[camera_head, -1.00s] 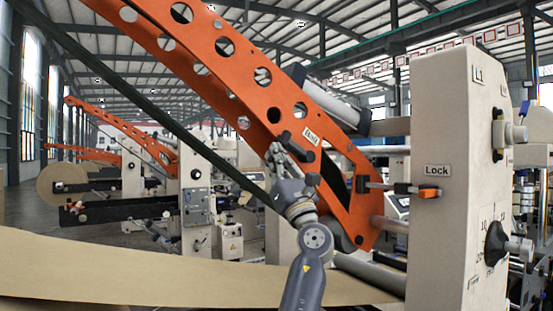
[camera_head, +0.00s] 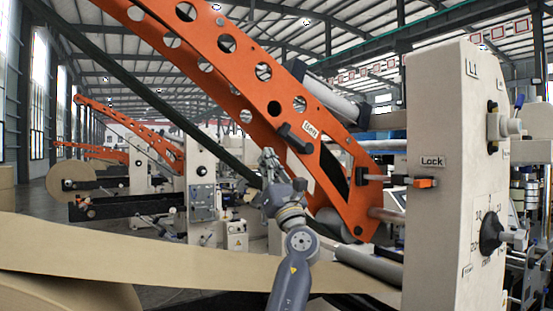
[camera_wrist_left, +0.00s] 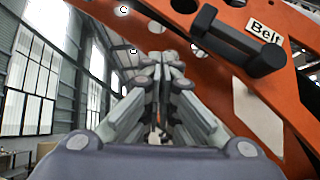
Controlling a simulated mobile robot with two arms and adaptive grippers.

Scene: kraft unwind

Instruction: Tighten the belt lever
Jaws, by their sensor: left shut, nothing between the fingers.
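The belt lever (camera_head: 295,138) is a black handle on the orange arm (camera_head: 240,75), beside a white "Belt" label (camera_head: 311,132). It slants down to the right. It also shows in the left wrist view (camera_wrist_left: 236,40), at the upper right, in full sight. My left gripper (camera_head: 267,158) is shut and empty, pointing up, below and to the left of the lever in the head view. In the left wrist view its fingers (camera_wrist_left: 160,68) meet in the middle, apart from the lever. My right gripper is not in view.
A beige machine post (camera_head: 440,220) with a "Lock" label, an orange-tipped latch (camera_head: 425,183) and a black dial (camera_head: 490,233) stands at the right. Brown paper web (camera_head: 150,258) crosses below. A dark diagonal bar (camera_head: 150,98) runs behind my gripper.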

